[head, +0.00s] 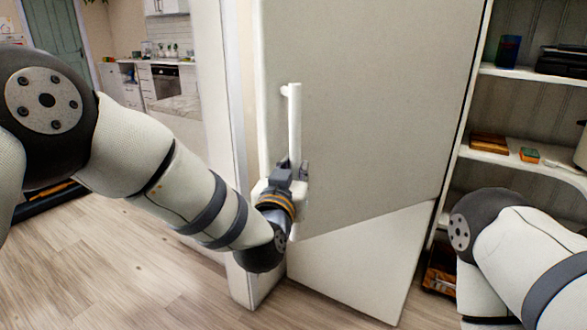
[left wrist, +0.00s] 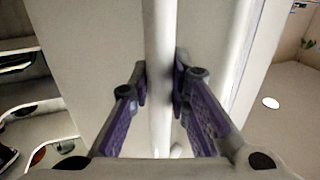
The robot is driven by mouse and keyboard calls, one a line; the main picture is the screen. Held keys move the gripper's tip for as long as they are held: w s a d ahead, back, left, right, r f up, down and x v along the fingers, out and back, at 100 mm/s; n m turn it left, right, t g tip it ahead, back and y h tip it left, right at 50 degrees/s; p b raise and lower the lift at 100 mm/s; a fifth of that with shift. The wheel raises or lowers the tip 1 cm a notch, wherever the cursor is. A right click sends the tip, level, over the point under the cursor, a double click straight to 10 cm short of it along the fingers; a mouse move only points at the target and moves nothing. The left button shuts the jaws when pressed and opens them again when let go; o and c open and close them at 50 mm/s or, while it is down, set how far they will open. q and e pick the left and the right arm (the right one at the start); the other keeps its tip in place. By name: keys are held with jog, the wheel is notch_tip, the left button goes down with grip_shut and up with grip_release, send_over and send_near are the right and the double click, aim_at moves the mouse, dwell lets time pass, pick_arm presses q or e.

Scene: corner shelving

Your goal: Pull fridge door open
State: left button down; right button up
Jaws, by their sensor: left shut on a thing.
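The fridge door (head: 375,100) is a large light grey panel in the middle of the head view. Its white vertical handle (head: 295,120) is near its left edge. My left gripper (head: 294,168) is shut on the lower part of the handle. In the left wrist view the handle (left wrist: 160,60) runs between the two purple-padded fingers. I cannot tell how far the door stands ajar. My right gripper is out of view; only part of my right arm shows at lower right.
Corner shelves (head: 525,75) with small items stand just right of the fridge. A white post (head: 222,130) stands close to its left. The wooden floor (head: 130,265) is clear at front left. A kitchen counter (head: 175,108) lies farther back.

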pick_arm(q)
jog(key=c, duration=1.5)
grip_release()
jog(key=shift+d, duration=0.1)
jog(key=shift+s, duration=0.1)
jog(key=v, duration=1.2)
